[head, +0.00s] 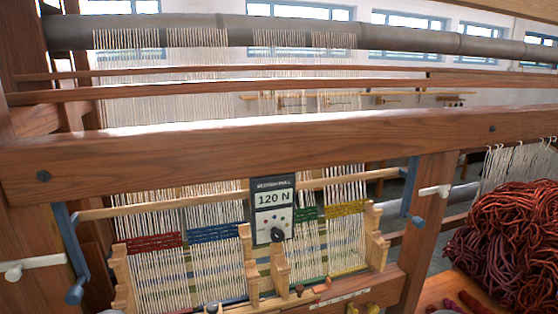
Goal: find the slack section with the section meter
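The section meter (272,197) is a dark upright device with a white readout reading "120 N" and a panel of coloured dots. It stands in front of the warp, between the blue and green sections. The warp sections carry coloured bands: red (154,243), blue (215,233), green (307,214) and yellow (345,208). Their white threads hang in the loom frame, partly hidden by wooden uprights and the meter. I cannot tell from this view which section is slack. Neither of my grippers is in view.
A thick wooden beam (240,148) crosses the loom. Blue brackets (70,250) and (412,190) and pale pegs (435,191) stick out at the sides. Wooden blocks (279,268) stand along the lower rail. Red-brown wool skeins (515,240) fill the right side.

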